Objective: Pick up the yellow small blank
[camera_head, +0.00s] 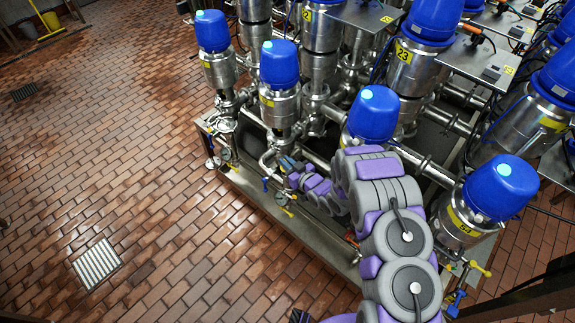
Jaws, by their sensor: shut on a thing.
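My gripper (288,164) is at the far end of my grey and purple arm, low among the pipes at the front edge of the valve frame. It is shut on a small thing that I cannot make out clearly. I cannot pick out the yellow small blank for certain. Small yellow and blue handles show on the fittings close to my gripper, and their details are too small to tell. My arm hides part of the pipework behind it.
Steel valves with blue caps (279,63) stand close together above and to the right of my gripper. A metal frame edge (262,211) runs below it.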

